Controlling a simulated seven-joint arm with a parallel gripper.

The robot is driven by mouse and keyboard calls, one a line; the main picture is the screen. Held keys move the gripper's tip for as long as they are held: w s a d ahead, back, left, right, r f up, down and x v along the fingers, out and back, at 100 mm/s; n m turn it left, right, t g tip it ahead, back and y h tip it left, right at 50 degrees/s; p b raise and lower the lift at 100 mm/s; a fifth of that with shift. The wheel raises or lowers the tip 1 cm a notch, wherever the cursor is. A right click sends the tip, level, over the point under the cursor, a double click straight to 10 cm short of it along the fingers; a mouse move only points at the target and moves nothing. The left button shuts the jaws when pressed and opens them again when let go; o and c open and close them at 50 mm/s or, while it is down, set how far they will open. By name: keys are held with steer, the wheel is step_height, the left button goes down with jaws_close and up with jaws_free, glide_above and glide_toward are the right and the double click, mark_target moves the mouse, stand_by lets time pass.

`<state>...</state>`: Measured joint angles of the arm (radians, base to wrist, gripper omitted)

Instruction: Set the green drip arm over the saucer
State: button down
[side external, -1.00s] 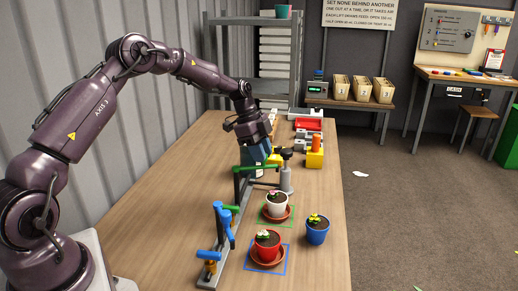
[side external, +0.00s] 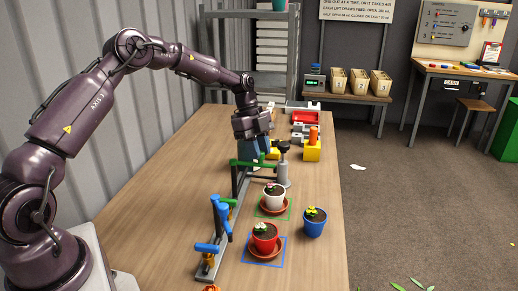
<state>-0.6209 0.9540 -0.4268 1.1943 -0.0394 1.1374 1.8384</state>
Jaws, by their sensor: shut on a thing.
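My gripper (side external: 249,152) points down at the far end of the grey rail, its fingers at the green drip arm (side external: 268,163). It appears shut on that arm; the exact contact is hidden. The green arm lies level on a dark post, reaching right toward a grey stand. A terracotta saucer (side external: 286,209) sits inside a green outline on the table, with a white flowerpot (side external: 274,198) on it. The green arm is behind this saucer in the view. A second saucer (side external: 281,249) in a blue outline holds a red pot (side external: 264,237).
Blue arms (side external: 221,217) stand on the near part of the rail (side external: 207,268). A blue pot (side external: 314,222) stands right of the saucers. A yellow block (side external: 312,151) and red tray (side external: 305,117) lie farther back. The table's left side is clear.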

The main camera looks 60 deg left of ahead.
steer(key=c, duration=0.9)
jaws_free()
steer(key=shift+c, duration=0.2)
steer(key=v, duration=1.3)
